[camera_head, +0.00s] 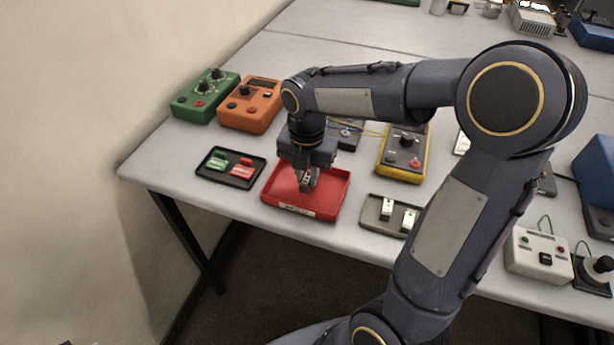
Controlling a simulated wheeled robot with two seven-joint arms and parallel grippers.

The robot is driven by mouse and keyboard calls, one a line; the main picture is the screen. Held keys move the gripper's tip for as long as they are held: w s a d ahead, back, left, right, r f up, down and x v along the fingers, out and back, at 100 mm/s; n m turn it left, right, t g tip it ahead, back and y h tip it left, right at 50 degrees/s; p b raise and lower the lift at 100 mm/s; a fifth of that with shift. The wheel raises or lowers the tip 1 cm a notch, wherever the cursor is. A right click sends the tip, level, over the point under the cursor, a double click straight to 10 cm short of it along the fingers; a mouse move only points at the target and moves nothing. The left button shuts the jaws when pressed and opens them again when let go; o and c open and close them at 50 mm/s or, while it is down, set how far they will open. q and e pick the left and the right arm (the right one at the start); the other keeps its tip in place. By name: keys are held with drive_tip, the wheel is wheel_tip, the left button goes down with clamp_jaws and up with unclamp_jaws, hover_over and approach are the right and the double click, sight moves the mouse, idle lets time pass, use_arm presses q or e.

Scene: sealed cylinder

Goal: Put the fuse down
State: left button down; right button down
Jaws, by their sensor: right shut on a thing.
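My right gripper (307,184) points down over the red tray (328,202) near the table's front edge, with its fingertips low inside the tray's outline. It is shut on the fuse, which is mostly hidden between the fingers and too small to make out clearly. I cannot tell whether the fuse touches the tray floor. The visible part of the red tray's floor looks empty, and a pale label is on its front wall. My left gripper is not in view.
Left of the red tray, a black tray (207,174) holds green and red pieces. Right of it, a grey tray (376,222) holds white pieces. Behind stand a green box (193,112), an orange box (245,122) and a yellow-edged meter (383,170). The table's back middle is clear.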

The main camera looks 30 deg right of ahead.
sight(307, 178)
drive_tip(key=shift+f, duration=0.6)
drive_tip(key=shift+f, duration=0.25)
drive_tip(key=c, duration=1.3)
unclamp_jaws()
drive_tip(key=shift+r, duration=0.1)
wheel_tip(307, 178, up, 12)
drive_tip(key=p, duration=0.1)
drive_tip(key=s+a+f+m+t+y, duration=0.1)
drive_tip(key=s+f+m+t, duration=0.1)
drive_tip(key=s+m, duration=0.3)
drive_tip(key=s+a+f+m+t+y, duration=0.1)
drive_tip(key=s+m, duration=0.5)
drive_tip(key=m, duration=0.7)
drive_tip(key=s+a+f+m+t+y, duration=0.1)
drive_tip(key=s+a+f+m+t, duration=0.1)
drive_tip(key=s+m, duration=0.4)
drive_tip(key=shift+a+f+m+t+y, duration=0.1)
drive_tip(key=shift+f+m+t+y, duration=0.1)
drive_tip(key=shift+m, duration=0.75)
drive_tip(key=shift+f+m+t+y, duration=0.1)
drive_tip(key=shift+f+m+y, duration=0.1)
drive_tip(key=shift+m, duration=0.75)
